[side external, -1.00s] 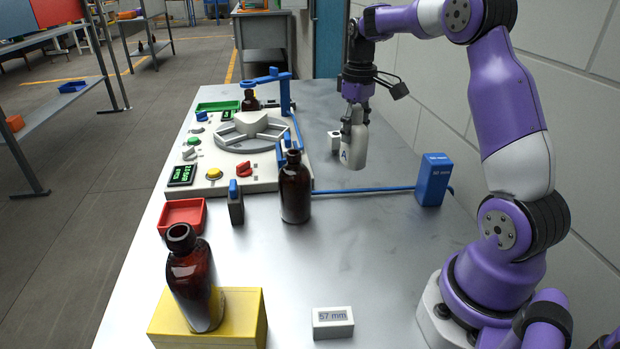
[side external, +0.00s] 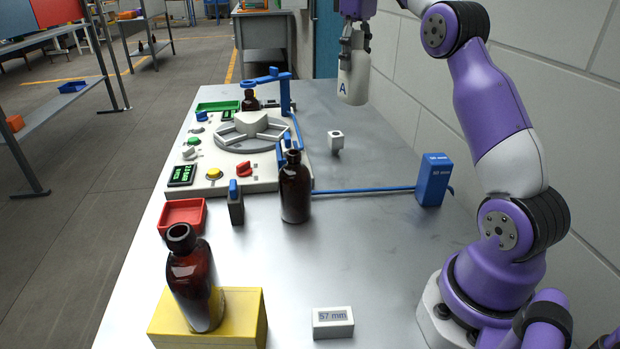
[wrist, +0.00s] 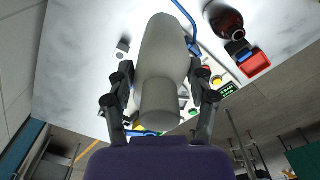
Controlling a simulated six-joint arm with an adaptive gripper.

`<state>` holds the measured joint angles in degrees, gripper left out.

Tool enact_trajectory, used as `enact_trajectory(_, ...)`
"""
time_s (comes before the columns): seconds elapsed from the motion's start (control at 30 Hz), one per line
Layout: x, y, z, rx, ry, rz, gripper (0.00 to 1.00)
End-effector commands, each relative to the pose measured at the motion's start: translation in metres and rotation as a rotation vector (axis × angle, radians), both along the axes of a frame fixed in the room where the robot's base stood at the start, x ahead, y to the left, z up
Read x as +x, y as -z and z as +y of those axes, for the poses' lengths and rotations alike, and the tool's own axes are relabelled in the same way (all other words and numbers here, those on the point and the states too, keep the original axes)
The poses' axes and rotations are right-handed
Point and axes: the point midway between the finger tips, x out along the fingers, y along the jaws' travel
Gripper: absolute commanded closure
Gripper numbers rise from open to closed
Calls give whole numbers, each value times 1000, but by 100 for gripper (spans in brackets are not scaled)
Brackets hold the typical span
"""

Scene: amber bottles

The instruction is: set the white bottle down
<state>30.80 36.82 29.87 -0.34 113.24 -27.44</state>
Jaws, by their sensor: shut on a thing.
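The white bottle (side external: 353,80), marked with a letter A, hangs in the air above the far right part of the metal table. My gripper (side external: 354,42) is shut on its upper part. In the side view the bottle is near upright, with clear space between it and the table. In the wrist view the white bottle (wrist: 163,70) fills the middle, between the two black fingers of my gripper (wrist: 160,105). The bottle's top is hidden by the fingers in the side view.
A brown bottle (side external: 295,188) stands mid-table; another (side external: 193,280) stands on a yellow block (side external: 245,315). A machine with a round carousel (side external: 252,132) is at left. A small white block (side external: 336,141) and a blue box (side external: 433,180) stand right. Table around the white block is bare.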

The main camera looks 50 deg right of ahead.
Motion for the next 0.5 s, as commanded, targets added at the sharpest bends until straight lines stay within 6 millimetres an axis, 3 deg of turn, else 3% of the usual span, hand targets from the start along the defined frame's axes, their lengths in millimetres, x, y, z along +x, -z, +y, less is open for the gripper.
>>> enact_trajectory(0.27,29,0,66,1,-296,0,90)
enact_trajectory(0.5,48,0,160,1,-694,-3,90)
